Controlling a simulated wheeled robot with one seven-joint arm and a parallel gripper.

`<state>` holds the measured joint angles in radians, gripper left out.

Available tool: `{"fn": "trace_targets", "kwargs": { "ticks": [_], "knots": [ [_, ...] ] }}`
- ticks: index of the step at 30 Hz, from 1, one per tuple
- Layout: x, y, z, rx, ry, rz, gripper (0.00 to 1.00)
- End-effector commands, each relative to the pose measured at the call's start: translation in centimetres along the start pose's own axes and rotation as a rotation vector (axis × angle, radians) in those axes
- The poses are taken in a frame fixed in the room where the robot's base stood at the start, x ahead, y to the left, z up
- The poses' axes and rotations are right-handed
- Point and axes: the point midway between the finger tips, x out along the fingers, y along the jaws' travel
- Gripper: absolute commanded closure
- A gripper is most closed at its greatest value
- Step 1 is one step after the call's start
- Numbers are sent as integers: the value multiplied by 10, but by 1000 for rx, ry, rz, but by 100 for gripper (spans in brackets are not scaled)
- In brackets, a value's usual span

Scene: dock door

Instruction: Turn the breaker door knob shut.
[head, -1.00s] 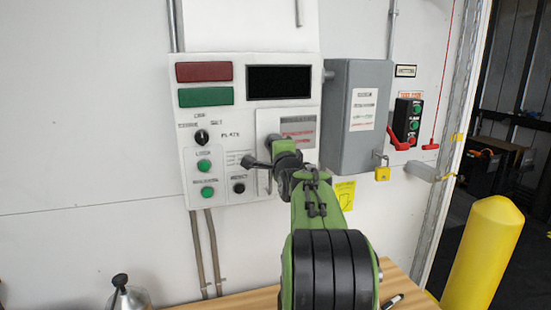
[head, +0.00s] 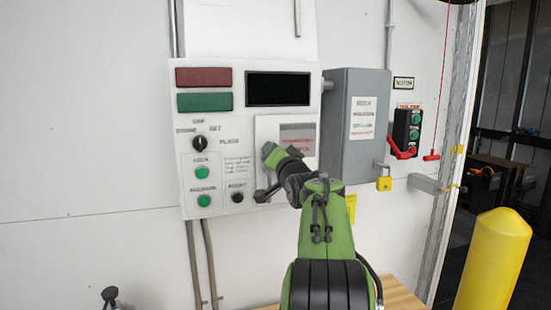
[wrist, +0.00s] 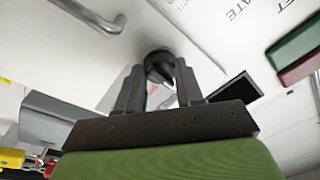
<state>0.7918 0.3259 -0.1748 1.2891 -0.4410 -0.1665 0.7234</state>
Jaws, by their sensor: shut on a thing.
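The breaker door (head: 268,128) is a light grey panel with a printed label, set in the white control panel below the black display. Its black round knob (wrist: 158,66) shows in the wrist view between my two fingers, with a pointed dark part facing the camera. My gripper (wrist: 159,78) is shut on the knob, one finger on each side. In the head view my gripper (head: 267,152) is in front of the left part of the breaker door and hides the knob. I cannot tell the knob's exact angle.
A grey box (head: 350,100) with a yellow padlock (head: 384,183) is right of the panel. A black selector (head: 199,143) and green buttons are to the left. A metal handle (wrist: 95,14) shows in the wrist view. A yellow post (head: 492,265) stands at the lower right.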

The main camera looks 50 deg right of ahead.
Motion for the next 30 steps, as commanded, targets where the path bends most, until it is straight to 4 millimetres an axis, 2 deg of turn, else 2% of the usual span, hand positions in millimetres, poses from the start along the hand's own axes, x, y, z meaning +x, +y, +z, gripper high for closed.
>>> {"fn": "trace_targets", "kwargs": {
  "ticks": [9, 24, 25, 29, 30],
  "knots": [
    [0, 1, 1, -98, -9, -7, 94],
    [0, 1, 1, -113, -10, -8, 94],
    [0, 1, 1, -113, -10, -8, 59],
    [0, 1, 1, -112, -9, -9, 39],
    [0, 1, 1, -112, -9, -9, 38]
  ]
}}
